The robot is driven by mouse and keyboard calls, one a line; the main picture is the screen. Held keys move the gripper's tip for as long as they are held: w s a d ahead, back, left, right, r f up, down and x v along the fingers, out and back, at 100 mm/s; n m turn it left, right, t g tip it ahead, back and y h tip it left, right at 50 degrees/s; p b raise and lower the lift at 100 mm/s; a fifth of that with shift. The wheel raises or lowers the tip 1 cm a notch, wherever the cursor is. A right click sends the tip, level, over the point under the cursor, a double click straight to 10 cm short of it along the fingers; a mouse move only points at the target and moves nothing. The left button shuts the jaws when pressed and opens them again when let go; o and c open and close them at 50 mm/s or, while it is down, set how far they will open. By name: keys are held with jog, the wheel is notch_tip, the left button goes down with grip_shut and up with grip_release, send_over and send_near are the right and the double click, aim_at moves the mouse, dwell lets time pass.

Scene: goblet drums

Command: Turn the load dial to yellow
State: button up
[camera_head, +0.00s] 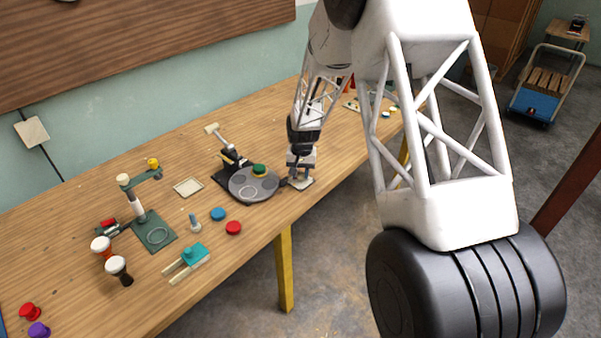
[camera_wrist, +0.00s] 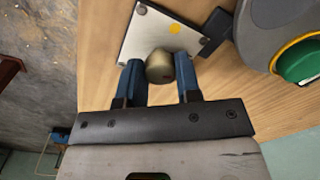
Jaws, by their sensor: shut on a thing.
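The load dial is a rounded brass-coloured knob (camera_wrist: 159,66) in the wrist view, on a pale plate (camera_wrist: 140,40) with dark corners. A yellow dot (camera_wrist: 175,28) shows on the plate just beyond the knob. In the head view my gripper (camera_head: 301,168) comes down over the plate (camera_head: 302,185) near the table's front edge, and the knob is hidden.
Left of the plate stands a grey round turntable (camera_head: 240,188) with a green-topped piece (camera_head: 260,170). Blue (camera_head: 218,214) and red (camera_head: 233,228) discs lie farther left, beside a teal clamp (camera_head: 195,254) and a green stand (camera_head: 160,236). Small goblet drums (camera_head: 117,266) stand at the left.

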aim_at(301, 172)
jog(key=n, duration=1.2)
jog(key=shift+w, duration=0.1)
dwell(0.4)
jog(key=o, duration=0.9)
jog(key=shift+r, duration=0.1)
jog(key=shift+w+d+r, duration=0.1)
jog(key=shift+r, duration=3.7)
